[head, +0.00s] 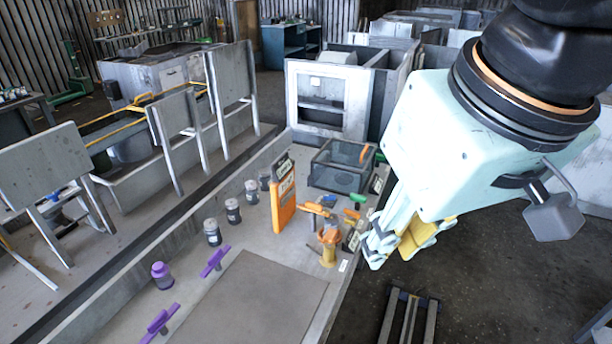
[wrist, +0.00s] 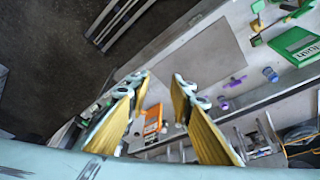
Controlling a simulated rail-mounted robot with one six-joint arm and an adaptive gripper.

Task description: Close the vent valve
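Several valve-like parts stand on the grey bench, and I cannot tell by a label which is the vent valve. An orange-yellow valve (head: 328,246) stands upright near the bench's right edge. An orange handle (head: 318,210) sits just behind it. Two purple handles, one nearer (head: 158,322) and one farther (head: 214,262), stand along the left side. My gripper (head: 398,240) hangs off the bench's right edge, to the right of the orange-yellow valve and apart from it. In the wrist view my gripper (wrist: 162,82) has its fingers spread with nothing between the tips.
An orange panel (head: 284,204) stands upright mid-bench; it also shows in the wrist view (wrist: 152,122). A dark open bin (head: 342,176) is behind it. The front bench surface (head: 255,300) is clear.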

